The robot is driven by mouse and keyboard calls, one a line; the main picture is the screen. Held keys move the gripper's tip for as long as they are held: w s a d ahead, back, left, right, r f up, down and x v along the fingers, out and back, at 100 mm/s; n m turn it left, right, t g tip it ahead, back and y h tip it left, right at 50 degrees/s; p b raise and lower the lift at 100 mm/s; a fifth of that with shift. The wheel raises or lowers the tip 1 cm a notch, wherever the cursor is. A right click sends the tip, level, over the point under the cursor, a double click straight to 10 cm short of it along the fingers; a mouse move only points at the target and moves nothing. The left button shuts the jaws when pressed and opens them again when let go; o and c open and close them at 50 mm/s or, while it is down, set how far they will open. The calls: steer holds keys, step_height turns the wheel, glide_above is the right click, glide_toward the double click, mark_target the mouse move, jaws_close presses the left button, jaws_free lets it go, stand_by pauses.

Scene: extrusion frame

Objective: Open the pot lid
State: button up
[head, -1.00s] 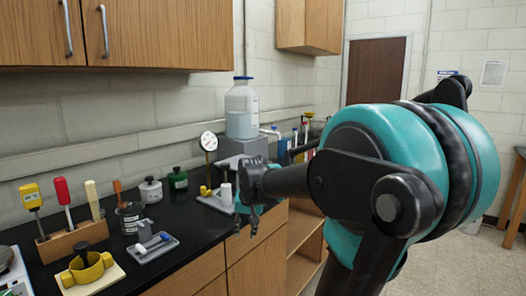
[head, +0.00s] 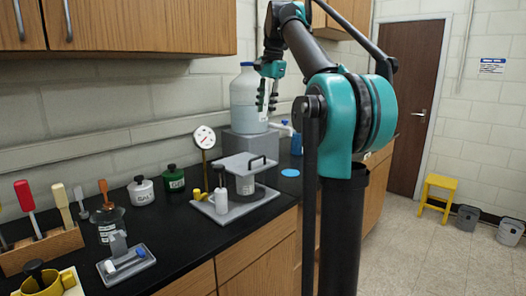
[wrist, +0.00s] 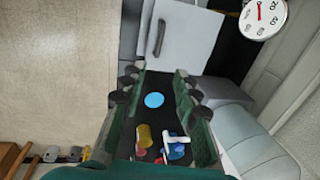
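The likely pot lid is a flat, light-grey square plate (head: 236,162) with a dark bar handle (head: 257,161). It sits over a grey cylindrical body (head: 244,186) on a grey base at the counter's right part. In the wrist view the plate (wrist: 190,42) shows at the top, with its handle (wrist: 160,38). My gripper (head: 267,106) is raised above the plate, in front of a large bottle, fingers pointing down. In the wrist view my gripper (wrist: 157,88) has its fingers apart with nothing gripped. It does not touch the handle.
A large blue-capped bottle (head: 246,95) stands on a grey block behind the plate. A dial gauge (head: 204,139) on a post and a white cylinder (head: 221,200) stand left of it. A blue disc (head: 290,173) lies on the counter to the right. Wooden cabinets (head: 140,28) hang above.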

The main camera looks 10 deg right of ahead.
mark_target(258, 158)
steer(key=w+f, duration=0.1)
steer(key=f, duration=0.4)
steer(key=a+f, duration=0.1)
steer(key=f, duration=0.5)
steer(key=w+a+f, duration=0.1)
steer(key=f, duration=0.5)
steer(key=shift+w, duration=0.3)
jaws_close()
steer(key=shift+r, duration=0.1)
